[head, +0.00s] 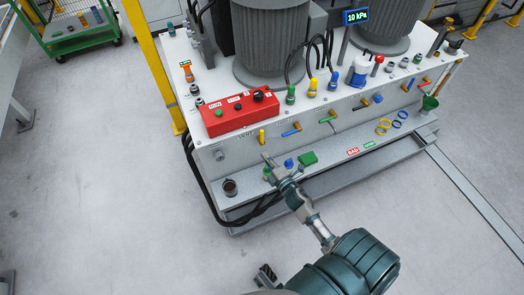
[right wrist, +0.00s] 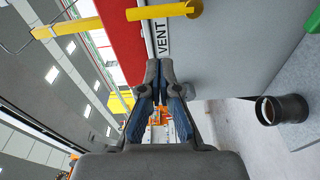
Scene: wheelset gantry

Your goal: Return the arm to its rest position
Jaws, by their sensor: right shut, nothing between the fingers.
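My right arm reaches up from the bottom of the head view. Its gripper (head: 267,158) is in front of the machine's front face, near the yellow vent handle (head: 262,137). In the right wrist view the two fingers (right wrist: 160,75) are together and empty, just below the VENT label (right wrist: 162,38) in the picture. The yellow handle (right wrist: 165,11) lies above the fingertips there, apart from them. A small dark part (head: 266,274) at the bottom edge of the head view may be my left gripper; its fingers cannot be made out.
The grey machine (head: 220,147) carries a red control box (head: 238,113) and several coloured valve handles. The floor (head: 90,210) at left is clear.

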